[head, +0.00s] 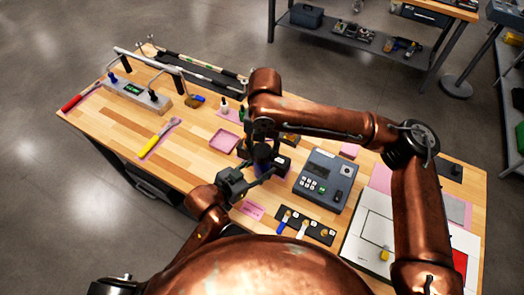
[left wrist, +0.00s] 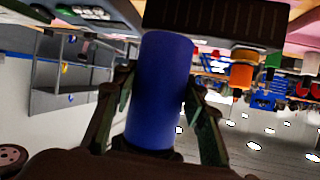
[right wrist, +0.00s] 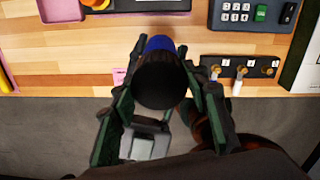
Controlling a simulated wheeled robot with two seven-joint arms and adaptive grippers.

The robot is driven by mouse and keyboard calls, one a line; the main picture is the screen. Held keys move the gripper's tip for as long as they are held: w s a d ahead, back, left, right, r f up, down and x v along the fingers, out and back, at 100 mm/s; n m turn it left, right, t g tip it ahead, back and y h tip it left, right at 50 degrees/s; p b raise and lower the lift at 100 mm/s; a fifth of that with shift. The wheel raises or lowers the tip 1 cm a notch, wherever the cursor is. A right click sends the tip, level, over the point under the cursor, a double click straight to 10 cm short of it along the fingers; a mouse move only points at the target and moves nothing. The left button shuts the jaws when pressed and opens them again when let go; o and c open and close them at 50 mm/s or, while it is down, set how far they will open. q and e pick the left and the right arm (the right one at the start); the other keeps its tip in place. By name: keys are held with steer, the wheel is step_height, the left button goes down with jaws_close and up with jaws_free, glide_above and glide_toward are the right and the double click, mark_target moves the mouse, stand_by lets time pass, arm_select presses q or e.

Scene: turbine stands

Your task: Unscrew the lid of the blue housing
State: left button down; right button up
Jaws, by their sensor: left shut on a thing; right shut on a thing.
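The blue housing (left wrist: 158,112) is a plain blue cylinder; a strip of it shows in the right wrist view (right wrist: 160,43). Its black lid (right wrist: 162,85) faces the right wrist camera and covers most of the blue body. My left gripper (left wrist: 160,84) is shut on the blue housing, one finger on each side. My right gripper (right wrist: 163,76) is shut on the lid, its fingers on either side. In the head view the housing (head: 262,157) is small and dark between the two grippers, near the table's front edge, and the lid is hidden by my right gripper.
A grey keypad device (head: 325,182) stands right of the grippers on the wooden table (head: 190,140). A black strip with small tools (head: 305,226) lies in front of it. A pink tray (head: 224,142) is left of the grippers. The table's left part is mostly clear around a yellow-handled wrench (head: 157,140).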

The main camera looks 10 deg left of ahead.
steer(key=shift+w+d+n, duration=0.15)
steer(key=shift+w+n, duration=0.3)
steer(key=shift+n, duration=0.75)
steer(key=shift+s, duration=0.1)
steer(key=shift+r, duration=0.2)
steer(key=shift+r, duration=0.6)
steer(key=shift+s+r, duration=0.1)
steer(key=shift+r, duration=0.15)
steer(key=shift+r, duration=0.1)
